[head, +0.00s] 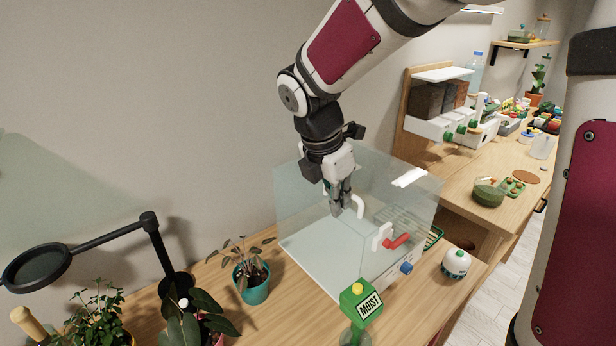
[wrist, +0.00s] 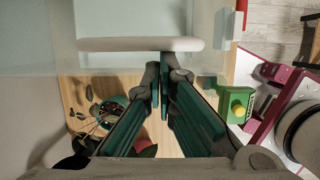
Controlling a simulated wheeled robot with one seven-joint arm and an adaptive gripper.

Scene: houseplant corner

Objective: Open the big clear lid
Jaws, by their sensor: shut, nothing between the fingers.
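The big clear lid (head: 300,215) is a see-through boxy hood over a white base on the wooden table, in the middle of the head view. It looks down on the base, though its edges are hard to make out. Its pale handle (head: 358,205) is a curved bar; it also shows as a horizontal bar in the wrist view (wrist: 140,44). My gripper (head: 338,212) points down right beside the handle, with its fingers shut and empty. In the wrist view the fingertips (wrist: 165,75) are close to the bar; I cannot tell whether they touch it.
A red lever (head: 397,241) and a blue knob (head: 405,267) are at the base's front right. A green MOIST sign (head: 361,302) stands in front. A teal-potted plant (head: 252,285) and a black magnifier lamp (head: 150,225) stand left. A white round pot (head: 456,263) stands right.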

